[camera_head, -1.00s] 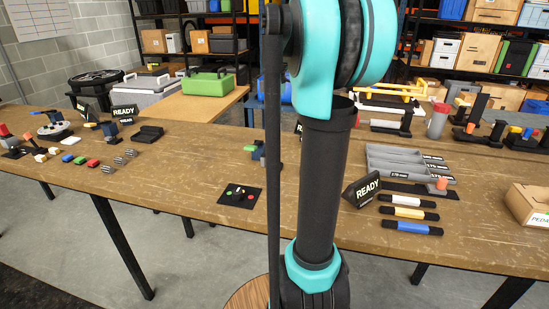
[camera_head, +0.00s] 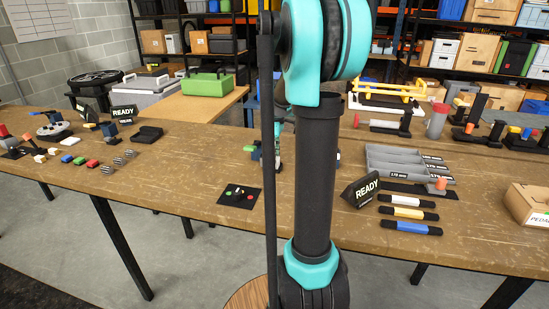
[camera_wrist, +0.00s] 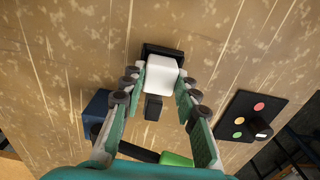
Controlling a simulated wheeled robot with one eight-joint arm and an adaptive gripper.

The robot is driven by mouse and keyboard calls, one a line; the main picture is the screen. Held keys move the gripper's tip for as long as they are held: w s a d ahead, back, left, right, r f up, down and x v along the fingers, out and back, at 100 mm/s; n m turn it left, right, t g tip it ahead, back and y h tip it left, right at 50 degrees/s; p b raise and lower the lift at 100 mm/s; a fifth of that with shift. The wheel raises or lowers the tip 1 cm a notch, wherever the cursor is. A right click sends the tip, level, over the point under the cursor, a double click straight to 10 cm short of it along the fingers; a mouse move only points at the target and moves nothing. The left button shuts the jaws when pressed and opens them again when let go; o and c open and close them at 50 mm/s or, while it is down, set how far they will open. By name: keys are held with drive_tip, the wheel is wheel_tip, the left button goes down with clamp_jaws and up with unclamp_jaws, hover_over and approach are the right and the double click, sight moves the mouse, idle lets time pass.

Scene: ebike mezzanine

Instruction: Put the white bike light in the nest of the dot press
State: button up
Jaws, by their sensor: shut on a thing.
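The white bike light (camera_wrist: 159,76) is a small white block between the fingertips of my gripper (camera_wrist: 160,82) in the wrist view. My gripper is shut on it. A dark frame, perhaps the press nest (camera_wrist: 166,49), shows at its far edge; I cannot tell whether the light touches it. A small dark block (camera_wrist: 153,107) is just below the light. A dark blue block (camera_wrist: 95,106) and a green part (camera_wrist: 176,159), seemingly of the dot press, show near the fingers. In the head view the blue and green press part (camera_head: 254,152) is partly hidden by my arm.
A black pad with coloured dots (camera_wrist: 253,115) lies to the right in the wrist view; the head view shows it too (camera_head: 239,196). Small coloured blocks (camera_head: 80,160) lie on the left bench. A READY sign (camera_head: 363,190) and grey tray (camera_head: 395,160) stand right.

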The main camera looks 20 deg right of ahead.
drive_tip(key=shift+f, duration=0.15)
drive_tip(key=o, duration=1.2)
drive_tip(key=shift+c, duration=0.2)
wheel_tip(320, 180, up, 12)
drive_tip(key=shift+r, duration=0.2)
